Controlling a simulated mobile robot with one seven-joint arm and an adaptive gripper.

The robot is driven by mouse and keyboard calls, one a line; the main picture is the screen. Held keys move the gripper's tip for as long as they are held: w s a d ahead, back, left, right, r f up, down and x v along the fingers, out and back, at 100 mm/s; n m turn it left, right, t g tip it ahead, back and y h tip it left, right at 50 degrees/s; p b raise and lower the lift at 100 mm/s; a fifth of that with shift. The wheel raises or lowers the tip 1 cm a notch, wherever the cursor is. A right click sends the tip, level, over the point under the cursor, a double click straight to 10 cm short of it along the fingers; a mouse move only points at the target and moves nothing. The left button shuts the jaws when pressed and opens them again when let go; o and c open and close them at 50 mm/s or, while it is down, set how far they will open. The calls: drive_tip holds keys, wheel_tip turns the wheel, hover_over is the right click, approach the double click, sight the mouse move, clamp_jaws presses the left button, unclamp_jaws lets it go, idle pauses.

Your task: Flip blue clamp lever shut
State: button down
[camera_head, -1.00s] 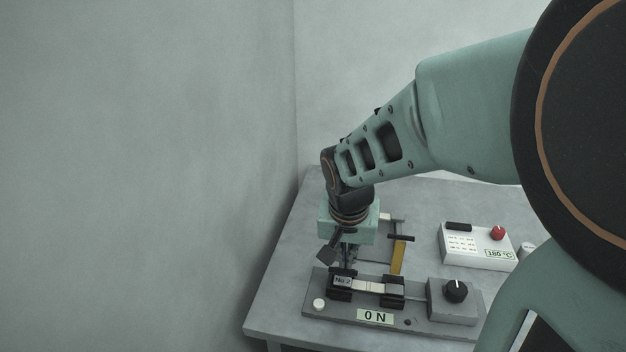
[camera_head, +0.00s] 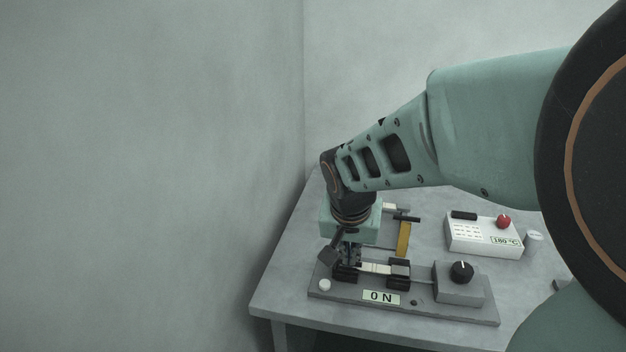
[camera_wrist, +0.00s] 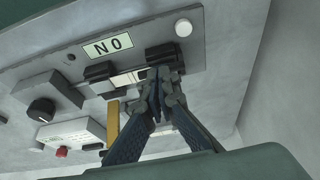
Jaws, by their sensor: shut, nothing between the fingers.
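The test fixture (camera_head: 330,296) lies on the table with a left black clamp (camera_head: 348,277) and a right black clamp (camera_head: 399,273). A pale strip (camera_head: 376,268) spans between them. My gripper (camera_head: 348,262) is shut and empty, pointing down at the left clamp and partly hiding it. In the wrist view my fingertips (camera_wrist: 163,76) are together over or against this clamp (camera_wrist: 160,53); contact cannot be told. The other clamp (camera_wrist: 98,72) is clear of them. No blue lever can be made out in either view; it may be hidden by my gripper.
A "0 N" display (camera_head: 381,297), white button (camera_head: 325,285) and black-knob box (camera_head: 459,285) are on the fixture. Behind it are a yellow bar (camera_head: 404,240) and a 180 °C controller (camera_head: 484,236). A wall stands left of the table.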

drive_tip(key=shift+w, duration=0.1)
drive_tip(key=shift+w+d+f+b, duration=0.25)
drive_tip(key=shift+w+f+b, duration=0.1)
drive_tip(key=shift+w, duration=0.25)
drive_tip(key=shift+r, duration=0.1)
